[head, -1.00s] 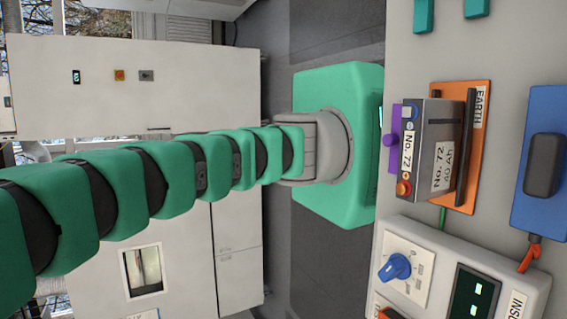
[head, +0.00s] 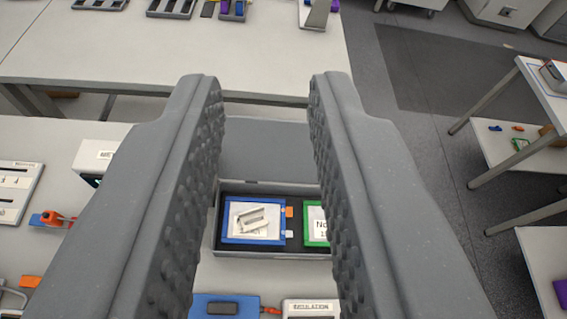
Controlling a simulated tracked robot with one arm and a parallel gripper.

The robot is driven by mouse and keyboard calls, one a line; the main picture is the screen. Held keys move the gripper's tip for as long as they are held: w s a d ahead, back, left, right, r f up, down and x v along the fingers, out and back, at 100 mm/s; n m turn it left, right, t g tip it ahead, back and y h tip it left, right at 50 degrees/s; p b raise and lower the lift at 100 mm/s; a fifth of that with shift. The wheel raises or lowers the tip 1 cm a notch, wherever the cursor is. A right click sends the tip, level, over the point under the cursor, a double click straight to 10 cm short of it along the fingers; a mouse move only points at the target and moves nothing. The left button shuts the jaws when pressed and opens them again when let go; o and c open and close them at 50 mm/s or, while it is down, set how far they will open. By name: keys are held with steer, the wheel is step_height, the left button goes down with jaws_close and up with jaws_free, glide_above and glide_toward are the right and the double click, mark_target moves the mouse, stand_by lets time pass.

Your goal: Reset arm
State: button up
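My gripper (head: 266,92) fills the middle of the head view, its two grey ridged fingers spread wide apart. Nothing is between the fingertips; the gap shows the tables beyond. The arm itself is not in view now.
Below, between the fingers, a grey open case (head: 262,254) holds a blue-framed cell (head: 238,233) and a partly hidden green-framed one (head: 317,231). A blue block (head: 224,307) and a box marked INSULATION (head: 311,308) lie nearer. Another white table (head: 190,50) stands behind.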

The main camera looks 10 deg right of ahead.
steer(key=shift+s+a+r+m+t, duration=0.15)
steer(key=shift+s+r+m+t, duration=0.45)
steer(key=shift+s+r, duration=0.5)
stand_by(0.6)
